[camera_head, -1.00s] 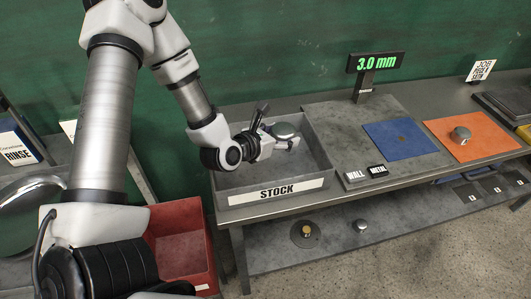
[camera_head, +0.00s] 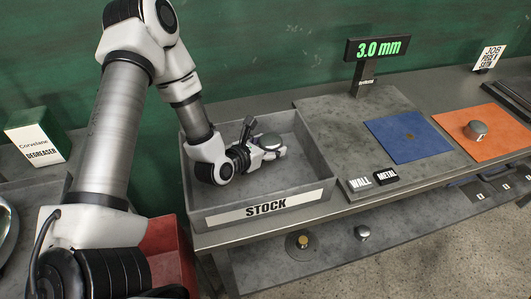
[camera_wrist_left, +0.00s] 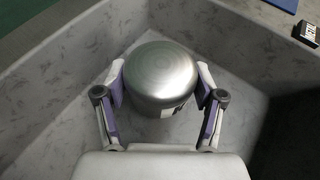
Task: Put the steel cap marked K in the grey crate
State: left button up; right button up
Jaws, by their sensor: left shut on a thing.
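A round steel cap (camera_wrist_left: 160,72) sits between the two fingers of my left gripper (camera_wrist_left: 160,88), which is shut on it. A scrap of white label shows low on its side, but I cannot read a letter. In the head view the cap (camera_head: 269,141) and my left gripper (camera_head: 270,150) are within the walls of the grey crate (camera_head: 266,209), marked STOCK. I cannot tell whether the cap touches the crate floor. The floor around it is bare in the wrist view. My right gripper is not in view.
Another steel cap (camera_head: 475,130) stands on the orange mat (camera_head: 500,140). A blue mat (camera_head: 408,137) lies left of it, near WALL and METAL blocks (camera_head: 386,177). A gauge (camera_head: 376,49) reads 3.0 mm. A red bin (camera_head: 173,255) is below left. A small metal piece (camera_head: 362,233) lies on the lower shelf.

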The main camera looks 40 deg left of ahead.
aim_at(269, 163)
pick_arm(q)
jog(key=f, duration=0.3)
jog(key=shift+s+d+f, duration=0.1)
jog(key=shift+s+f, duration=0.1)
jog(key=shift+f, duration=0.2)
jog(key=shift+w+f, duration=0.1)
jog(key=shift+f, duration=0.15)
jog(key=o, duration=1.6)
jog(key=shift+c, duration=0.2)
